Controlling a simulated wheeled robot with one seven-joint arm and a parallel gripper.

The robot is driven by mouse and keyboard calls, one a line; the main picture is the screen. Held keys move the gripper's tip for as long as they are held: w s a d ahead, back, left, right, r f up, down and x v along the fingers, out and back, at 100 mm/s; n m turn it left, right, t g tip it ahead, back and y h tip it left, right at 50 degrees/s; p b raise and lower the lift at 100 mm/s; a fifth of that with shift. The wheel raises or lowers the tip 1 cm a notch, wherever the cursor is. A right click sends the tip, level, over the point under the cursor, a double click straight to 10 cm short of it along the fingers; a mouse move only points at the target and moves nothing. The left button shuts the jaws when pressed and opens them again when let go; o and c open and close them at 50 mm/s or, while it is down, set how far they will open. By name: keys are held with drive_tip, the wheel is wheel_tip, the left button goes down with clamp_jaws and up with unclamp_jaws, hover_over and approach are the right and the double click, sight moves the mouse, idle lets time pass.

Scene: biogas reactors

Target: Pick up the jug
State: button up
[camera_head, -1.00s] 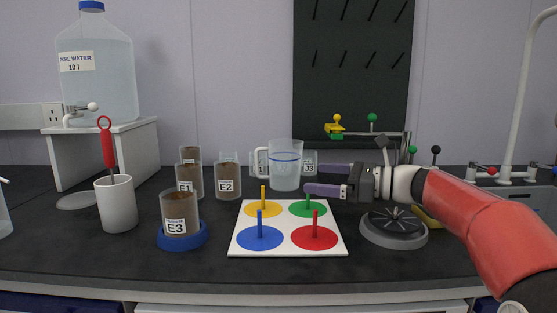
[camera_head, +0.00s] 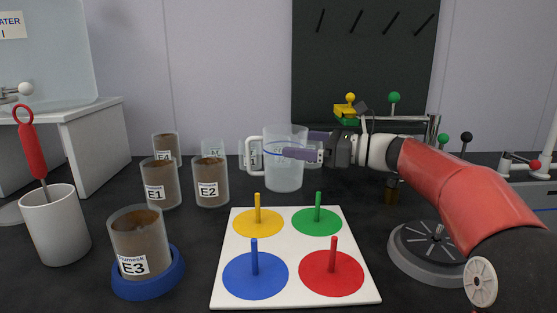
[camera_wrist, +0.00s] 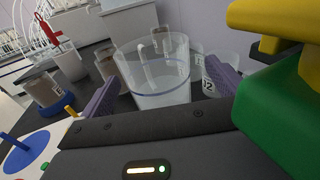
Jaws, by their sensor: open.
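The clear jug (camera_head: 285,178) with a blue line stands upright on the dark bench behind the peg board. Its handle (camera_head: 254,153) points left in the head view. My gripper (camera_head: 299,145) reaches in from the right and is open. The near purple finger crosses in front of the jug's right side, and the far one is partly hidden. In the wrist view the jug (camera_wrist: 160,92) lies between the two purple fingers, with gaps visible on both sides. Whether a finger touches it I cannot tell.
A white board (camera_head: 226,296) with coloured discs and pegs lies in front. Brown-filled beakers E1 (camera_head: 160,184), E2 (camera_head: 210,183) and E3 (camera_head: 139,235) stand left. Other clear beakers stand behind the jug. A yellow and green valve (camera_wrist: 275,110) is close to my wrist.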

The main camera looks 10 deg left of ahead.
sight(280, 143)
drive_tip(key=a, duration=0.5)
drive_tip(key=shift+a+f, duration=0.25)
drive_tip(key=c, duration=1.2)
drive_tip(key=shift+r, duration=0.1)
drive_tip(key=shift+c, duration=0.5)
drive_tip(key=shift+r, duration=0.1)
